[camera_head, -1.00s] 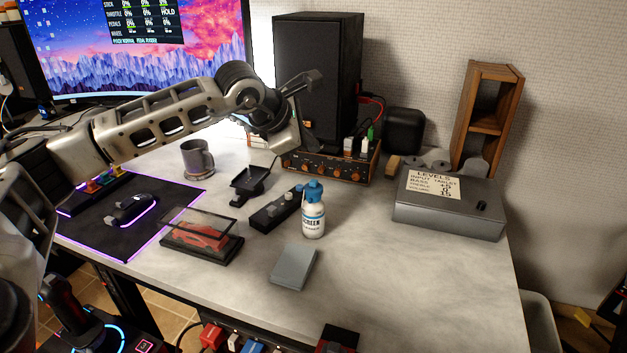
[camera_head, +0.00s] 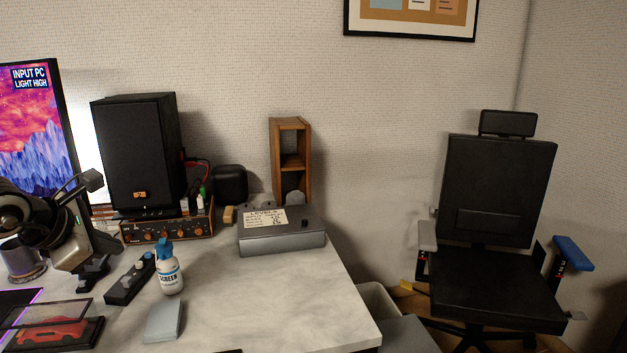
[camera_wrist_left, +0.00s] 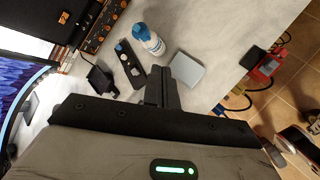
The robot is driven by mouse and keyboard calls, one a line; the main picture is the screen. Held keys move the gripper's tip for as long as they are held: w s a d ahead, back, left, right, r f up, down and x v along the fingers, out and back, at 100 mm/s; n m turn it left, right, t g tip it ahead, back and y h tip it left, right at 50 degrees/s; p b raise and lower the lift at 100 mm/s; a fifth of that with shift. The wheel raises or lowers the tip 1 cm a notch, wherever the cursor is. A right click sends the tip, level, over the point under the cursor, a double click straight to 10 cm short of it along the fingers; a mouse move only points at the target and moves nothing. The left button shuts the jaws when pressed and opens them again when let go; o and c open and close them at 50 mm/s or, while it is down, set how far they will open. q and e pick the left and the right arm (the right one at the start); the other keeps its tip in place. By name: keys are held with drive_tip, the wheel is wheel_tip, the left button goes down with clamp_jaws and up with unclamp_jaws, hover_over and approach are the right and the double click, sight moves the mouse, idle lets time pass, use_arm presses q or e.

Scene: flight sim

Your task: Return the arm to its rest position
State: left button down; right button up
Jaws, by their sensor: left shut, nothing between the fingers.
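My left arm (camera_head: 55,235) comes in at the left edge of the head view and is cut off by the frame. Its grey hand is held above the desk's left part, in front of the black speaker. In the left wrist view, my left gripper (camera_wrist_left: 160,78) has its two dark fingers together with nothing between them. Its fingertips appear beside the grey flat block (camera_wrist_left: 187,70) and below the white spray bottle (camera_wrist_left: 148,38) in that picture. My right gripper is in neither view.
On the desk (camera_head: 250,310) are the spray bottle (camera_head: 170,275), grey block (camera_head: 164,322), black switch box (camera_head: 130,283), red model car case (camera_head: 55,328), speaker (camera_head: 140,155), amplifier (camera_head: 165,226) and grey levels box (camera_head: 282,238). A black chair (camera_head: 490,220) stands right. The desk's right front is clear.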

use_arm(q)
drive_tip(key=s+d+f+n+h+p, duration=0.1)
drive_tip(key=s+d+f+n+h, duration=0.25)
drive_tip(key=d, duration=0.55)
drive_tip(key=s+d+n+h, duration=0.35)
drive_tip(key=d+h, duration=0.25)
drive_tip(key=d, duration=0.4)
drive_tip(key=s+d+f+n+h+p, duration=0.1)
drive_tip(key=s+d+n+h, duration=0.1)
drive_tip(key=d+n+h, duration=0.5)
drive_tip(key=s+a+f+n+y, duration=0.1)
drive_tip(key=s+f+n+y, duration=0.4)
drive_tip(key=n, duration=0.5)
drive_tip(key=s+a+f+n+t+y+p, duration=0.1)
drive_tip(key=s+a+f+n+y, duration=0.1)
drive_tip(key=s+f+n+y, duration=0.3)
drive_tip(key=s+a+f+n+y, duration=0.2)
drive_tip(key=s+f+n+y, duration=0.3)
drive_tip(key=f+n, duration=0.6)
drive_tip(key=n, duration=0.5)
drive_tip(key=shift+t, duration=0.3)
drive_tip(key=shift+a, duration=0.1)
